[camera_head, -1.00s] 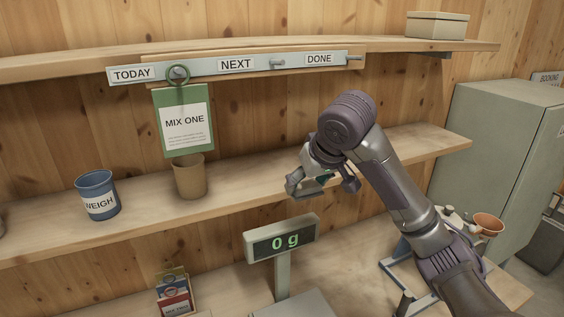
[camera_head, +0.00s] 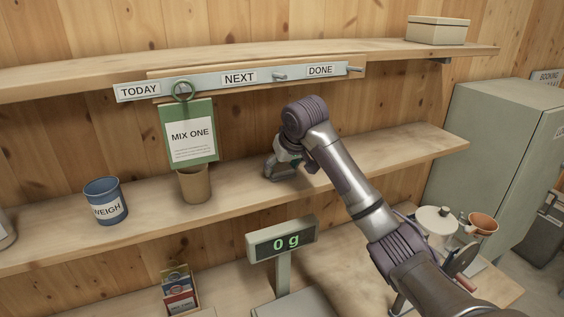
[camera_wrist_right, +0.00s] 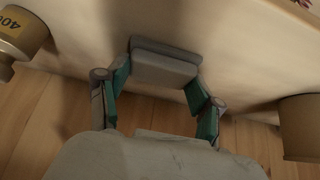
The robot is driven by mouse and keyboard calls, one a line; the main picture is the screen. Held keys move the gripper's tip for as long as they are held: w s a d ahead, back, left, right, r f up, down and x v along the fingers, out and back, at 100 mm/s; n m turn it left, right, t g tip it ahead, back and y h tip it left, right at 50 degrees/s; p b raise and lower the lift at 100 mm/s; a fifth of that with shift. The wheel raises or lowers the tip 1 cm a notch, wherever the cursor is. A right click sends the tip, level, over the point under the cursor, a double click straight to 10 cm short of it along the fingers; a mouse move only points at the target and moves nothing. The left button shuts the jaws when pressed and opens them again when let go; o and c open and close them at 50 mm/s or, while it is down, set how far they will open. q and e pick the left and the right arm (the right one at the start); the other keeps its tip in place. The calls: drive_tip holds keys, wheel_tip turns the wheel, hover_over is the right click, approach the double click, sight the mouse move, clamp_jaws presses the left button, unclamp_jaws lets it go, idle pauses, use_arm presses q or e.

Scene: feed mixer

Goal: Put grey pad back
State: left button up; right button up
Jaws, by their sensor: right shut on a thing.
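The grey pad (camera_wrist_right: 165,66) is a small flat block between the green-lined fingers of my right gripper (camera_wrist_right: 160,80) in the right wrist view. The fingers close on its two sides, and it lies against or just above the pale wooden shelf surface; I cannot tell which. In the head view my right gripper (camera_head: 284,166) is low over the middle shelf (camera_head: 350,155), right of the brown cup (camera_head: 195,187). The pad is hard to make out there, partly hidden by my gripper and arm. My left gripper is not in view.
A blue WEIGH cup (camera_head: 106,204) stands left on the shelf. The MIX ONE card (camera_head: 190,140) hangs from a hook above the brown cup. The scale display (camera_head: 282,241) reads 0 g below. A tan container labelled 400 (camera_wrist_right: 20,32) shows in the wrist view.

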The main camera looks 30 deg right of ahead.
drive_tip(key=shift+s, duration=0.15)
drive_tip(key=shift+f, duration=0.15)
drive_tip(key=o, duration=1)
drive_tip(key=b+v, duration=0.3)
drive_tip(key=v, duration=0.3)
drive_tip(key=shift+r, duration=0.3)
drive_tip(key=v, duration=0.5)
drive_tip(key=shift+s+r, duration=0.25)
drive_tip(key=shift+r, duration=0.1)
